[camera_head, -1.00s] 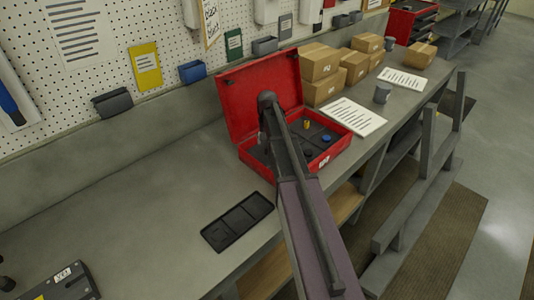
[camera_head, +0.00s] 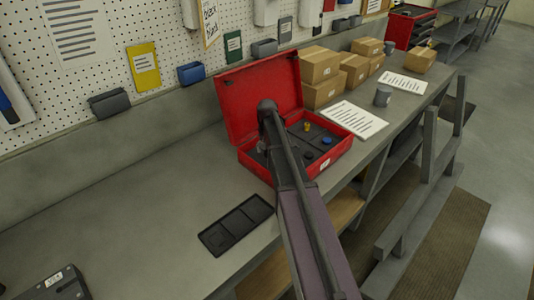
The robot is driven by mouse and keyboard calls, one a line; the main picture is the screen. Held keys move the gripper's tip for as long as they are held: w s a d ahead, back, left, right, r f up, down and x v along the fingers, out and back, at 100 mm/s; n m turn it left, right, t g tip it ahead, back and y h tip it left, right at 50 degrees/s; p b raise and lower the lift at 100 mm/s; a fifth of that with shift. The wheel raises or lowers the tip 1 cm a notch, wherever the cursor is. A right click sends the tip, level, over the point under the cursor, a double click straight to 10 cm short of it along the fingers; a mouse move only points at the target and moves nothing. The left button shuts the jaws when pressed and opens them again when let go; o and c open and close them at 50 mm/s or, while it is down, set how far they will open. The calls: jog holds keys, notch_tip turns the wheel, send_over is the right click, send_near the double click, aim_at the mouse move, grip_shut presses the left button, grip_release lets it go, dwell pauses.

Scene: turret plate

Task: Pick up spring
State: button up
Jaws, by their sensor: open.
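The open red case (camera_head: 335,153) stands on the workbench with its lid up. In its dark insert sit a small yellow-gold piece (camera_head: 307,126), a blue round piece (camera_head: 326,140) and a dark round piece (camera_head: 308,155). They are too small for me to tell which, if any, is the spring. My arm crosses in front of the case and hides part of its left interior. My gripper is hidden behind the arm, so its place relative to the pieces does not show.
An empty-looking black tray (camera_head: 236,226) with compartments lies on the bench in front of the case. A dark device (camera_head: 55,288) is at bottom left. Cardboard boxes (camera_head: 322,68), a paper sheet (camera_head: 354,119) and a grey mug (camera_head: 382,95) stand beyond.

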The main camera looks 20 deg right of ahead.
jog(key=c, duration=1)
jog(key=shift+r, duration=0.2)
notch_tip(320, 180, up, 10)
jog(key=p, duration=1)
jog(key=shift+f, duration=0.2)
jog(key=shift+f+b, duration=0.45)
jog(key=shift+s, duration=0.1)
